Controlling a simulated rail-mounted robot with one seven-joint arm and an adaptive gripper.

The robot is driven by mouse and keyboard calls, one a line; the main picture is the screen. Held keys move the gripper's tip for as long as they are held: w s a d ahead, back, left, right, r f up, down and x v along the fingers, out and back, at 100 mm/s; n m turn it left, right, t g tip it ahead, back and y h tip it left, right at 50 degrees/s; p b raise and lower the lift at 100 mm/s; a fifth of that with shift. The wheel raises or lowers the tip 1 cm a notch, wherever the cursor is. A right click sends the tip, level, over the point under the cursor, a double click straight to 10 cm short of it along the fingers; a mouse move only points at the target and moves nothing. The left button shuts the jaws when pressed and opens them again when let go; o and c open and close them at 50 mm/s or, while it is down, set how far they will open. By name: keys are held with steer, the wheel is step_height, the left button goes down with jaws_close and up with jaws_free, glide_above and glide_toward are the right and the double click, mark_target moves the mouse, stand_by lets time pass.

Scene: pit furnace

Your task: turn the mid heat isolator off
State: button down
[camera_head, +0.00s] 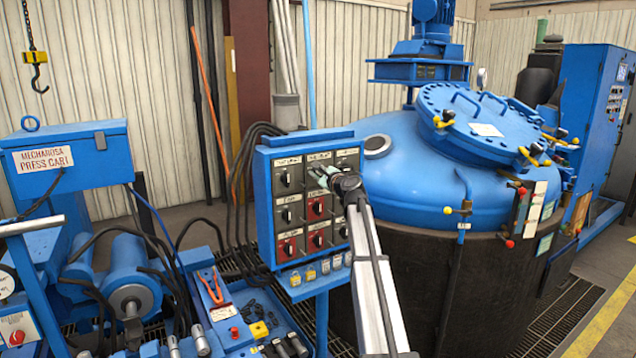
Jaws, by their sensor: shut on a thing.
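A blue control panel (264,208) stands in the middle of the view, with a grid of rotary isolator switches on grey and red plates. The labels are too small to read, so I cannot confirm which is the mid heat isolator. My gripper (320,176) reaches in from the right and is shut on the switch knob in the top row's middle place. My fingers hide that knob and its position. In the left column the top knob (285,178), middle knob (287,215) and bottom knob (288,248) are visible.
Padlocks (310,273) hang below the panel. A large blue-lidded furnace vessel (410,150) stands close behind and right. A blue press cart (75,150) and a tool tray (250,320) are at left.

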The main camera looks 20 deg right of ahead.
steer(key=n+b, duration=0.2)
steer(key=b, duration=0.1)
steer(key=f+n+b, duration=0.1)
steer(key=n+b, duration=0.4)
steer(key=n, duration=0.1)
steer(key=shift+a+f+b, duration=0.2)
steer(key=shift+a+b, duration=0.05)
steer(key=shift+b, duration=0.15)
steer(key=c, duration=1.1)
jaws_free()
steer(key=s, duration=0.4)
steer(key=s+d, duration=0.1)
steer(key=s, duration=0.7)
steer(key=shift+d, duration=0.3)
